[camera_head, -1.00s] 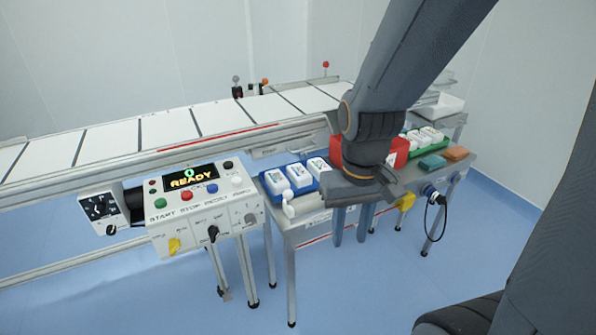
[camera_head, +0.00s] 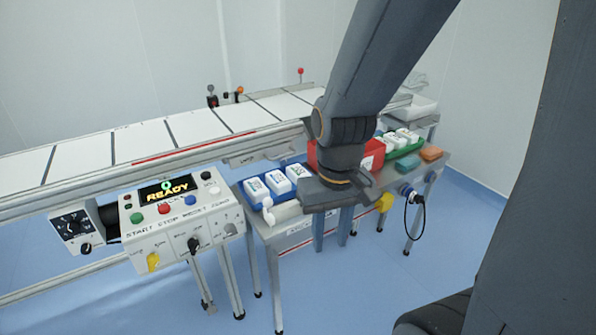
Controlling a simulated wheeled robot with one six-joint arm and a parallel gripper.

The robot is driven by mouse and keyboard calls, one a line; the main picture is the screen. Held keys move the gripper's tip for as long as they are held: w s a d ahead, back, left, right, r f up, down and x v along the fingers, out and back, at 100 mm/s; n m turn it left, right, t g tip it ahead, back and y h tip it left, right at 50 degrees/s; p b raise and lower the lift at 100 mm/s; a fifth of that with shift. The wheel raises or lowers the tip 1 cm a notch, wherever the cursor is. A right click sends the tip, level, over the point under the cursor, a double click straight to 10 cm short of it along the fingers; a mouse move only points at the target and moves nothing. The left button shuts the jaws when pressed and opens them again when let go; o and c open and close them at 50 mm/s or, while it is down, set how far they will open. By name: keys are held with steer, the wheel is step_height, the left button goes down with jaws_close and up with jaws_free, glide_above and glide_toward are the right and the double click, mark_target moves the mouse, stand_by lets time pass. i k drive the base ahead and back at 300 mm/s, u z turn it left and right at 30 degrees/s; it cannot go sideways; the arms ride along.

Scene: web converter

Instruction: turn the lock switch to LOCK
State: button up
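A blue tray (camera_head: 244,197) with white bottles, a red bin (camera_head: 371,160) and a green tray (camera_head: 409,150) are on the side table (camera_head: 300,223). A grey box with a dial (camera_head: 73,226) stands left of the panel. Blue floor is open in front.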

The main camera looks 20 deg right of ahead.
mark_target(153, 260)
steer(key=z, duration=0.95)
steer(key=k, duration=1.2)
steer(key=u, duration=2)
